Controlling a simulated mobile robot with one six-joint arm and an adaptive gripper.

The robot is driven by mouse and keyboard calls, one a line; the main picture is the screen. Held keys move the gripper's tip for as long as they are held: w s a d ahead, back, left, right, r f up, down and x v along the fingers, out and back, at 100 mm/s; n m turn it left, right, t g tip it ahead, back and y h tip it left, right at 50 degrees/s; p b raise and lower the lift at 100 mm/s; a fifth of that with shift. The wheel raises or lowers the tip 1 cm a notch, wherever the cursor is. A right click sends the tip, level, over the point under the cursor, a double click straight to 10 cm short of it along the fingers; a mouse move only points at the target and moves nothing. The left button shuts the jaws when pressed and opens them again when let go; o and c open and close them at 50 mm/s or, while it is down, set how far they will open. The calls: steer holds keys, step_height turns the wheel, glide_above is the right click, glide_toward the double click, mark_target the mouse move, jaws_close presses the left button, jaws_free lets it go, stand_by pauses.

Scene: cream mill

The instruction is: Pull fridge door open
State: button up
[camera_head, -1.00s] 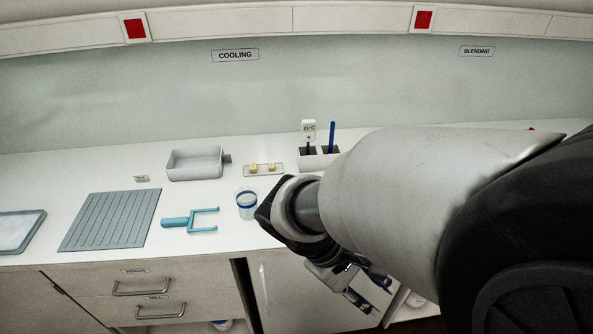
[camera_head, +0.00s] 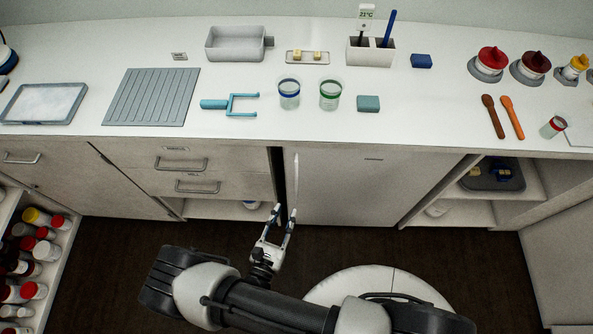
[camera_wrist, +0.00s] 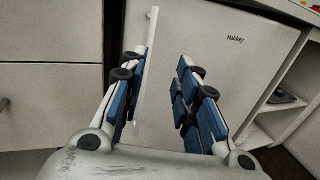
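The fridge door (camera_head: 350,190) is a pale flat panel under the counter, seemingly shut. Its long upright handle (camera_head: 295,180) runs near the door's left edge. My gripper (camera_head: 284,208) is low in front of the door, at the handle's lower end, with its fingers spread apart. In the wrist view, the door (camera_wrist: 215,50) carries a small dark label. The handle (camera_wrist: 147,65) shows between the open fingers of my gripper (camera_wrist: 160,85), closer to the left finger. Whether that finger touches the handle I cannot tell.
Drawers (camera_head: 190,175) adjoin the door on the left, across a dark gap. An open shelf (camera_head: 450,212) is at its right. Cups, a blue fork-shaped tool and trays stand on the counter (camera_head: 420,105) above. A rack of bottles (camera_head: 35,250) is at the lower left. Dark floor lies in front.

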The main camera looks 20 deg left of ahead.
mark_target(296, 174)
steer(key=shift+n+y, duration=0.9)
steer(key=w+b, duration=0.1)
steer(key=w, duration=0.4)
steer(key=w+f+b, duration=0.1)
steer(key=w, duration=0.4)
steer(key=w+f+b, duration=0.1)
steer(key=w, duration=0.5)
steer(key=shift+w+a+f, duration=0.1)
steer(key=shift+a+f, duration=0.05)
steer(key=shift+a, duration=0.15)
steer(key=shift+c, duration=0.6)
jaws_close()
